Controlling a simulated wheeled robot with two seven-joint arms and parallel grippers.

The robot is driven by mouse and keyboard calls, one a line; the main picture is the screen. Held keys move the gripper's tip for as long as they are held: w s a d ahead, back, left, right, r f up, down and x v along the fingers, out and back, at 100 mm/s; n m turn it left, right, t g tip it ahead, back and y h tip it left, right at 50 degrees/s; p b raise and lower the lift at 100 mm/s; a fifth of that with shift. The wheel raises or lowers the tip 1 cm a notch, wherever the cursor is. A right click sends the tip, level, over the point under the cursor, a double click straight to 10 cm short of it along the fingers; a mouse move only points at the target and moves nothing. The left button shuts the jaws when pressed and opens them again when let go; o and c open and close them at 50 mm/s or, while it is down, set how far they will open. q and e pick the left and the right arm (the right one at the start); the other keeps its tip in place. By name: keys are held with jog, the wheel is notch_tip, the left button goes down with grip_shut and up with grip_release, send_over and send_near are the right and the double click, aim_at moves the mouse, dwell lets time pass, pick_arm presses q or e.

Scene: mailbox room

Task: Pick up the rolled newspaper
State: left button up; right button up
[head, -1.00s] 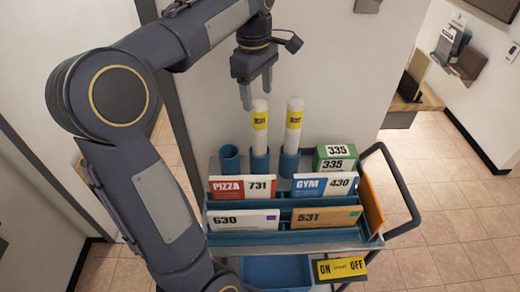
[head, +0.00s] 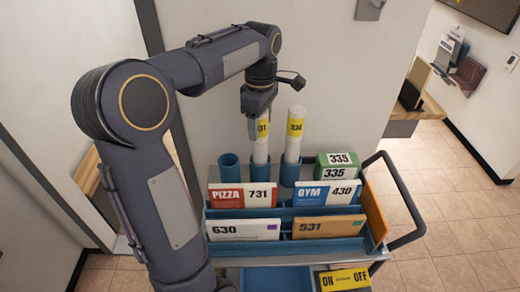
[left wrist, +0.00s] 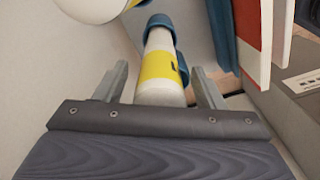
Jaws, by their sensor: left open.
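Two rolled newspapers stand upright in blue tube holders at the back of the cart. Each is a white roll with a yellow number label. My left gripper (head: 259,112) is open and points down over the left rolled newspaper (head: 261,148), hiding its top and part of its label. In the left wrist view this newspaper (left wrist: 160,68) lies between the two open fingers (left wrist: 160,85). Whether the fingers touch it I cannot tell. The right rolled newspaper (head: 294,135) stands clear beside the gripper. My right gripper is not in view.
An empty blue tube holder (head: 229,166) stands left of the newspapers. The cart holds upright mail: PIZZA 731 (head: 243,196), GYM 430 (head: 326,194), 630 (head: 243,230) and 531 (head: 328,228). Green 335 boxes (head: 337,166) stand at the right. A wall is close behind.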

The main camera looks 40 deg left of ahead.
pick_arm(q)
grip_shut()
dwell(0.3)
jog(key=shift+r, duration=0.1)
